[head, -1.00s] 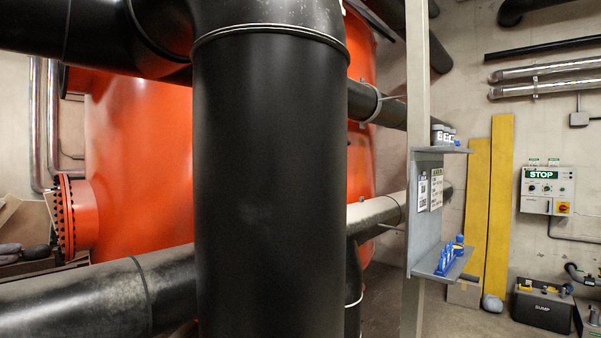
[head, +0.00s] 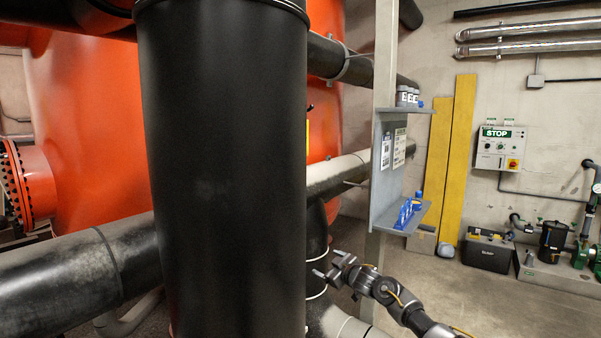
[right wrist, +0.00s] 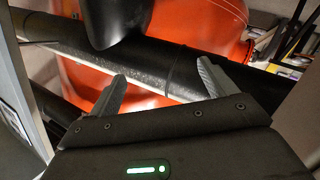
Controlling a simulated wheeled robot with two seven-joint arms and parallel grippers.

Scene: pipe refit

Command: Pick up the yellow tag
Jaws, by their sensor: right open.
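A thin yellow strip (head: 307,137) shows at the right edge of the thick black vertical pipe (head: 225,170) in the head view, against the orange tank. It may be the yellow tag; the pipe hides the rest of it. My right gripper (head: 328,268) is open and empty in the head view, below the strip and right of the black pipe, clearly apart from the strip. In the right wrist view its two fingers (right wrist: 160,84) are spread with nothing between them. I see no yellow tag there. My left gripper is not in view.
A grey post with shelves (head: 385,170) stands right of the pipe, holding blue items (head: 407,212) and small jars (head: 407,97). A pale horizontal pipe (head: 335,174) runs behind. The orange tank (head: 95,120) fills the back left. Floor is open at lower right.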

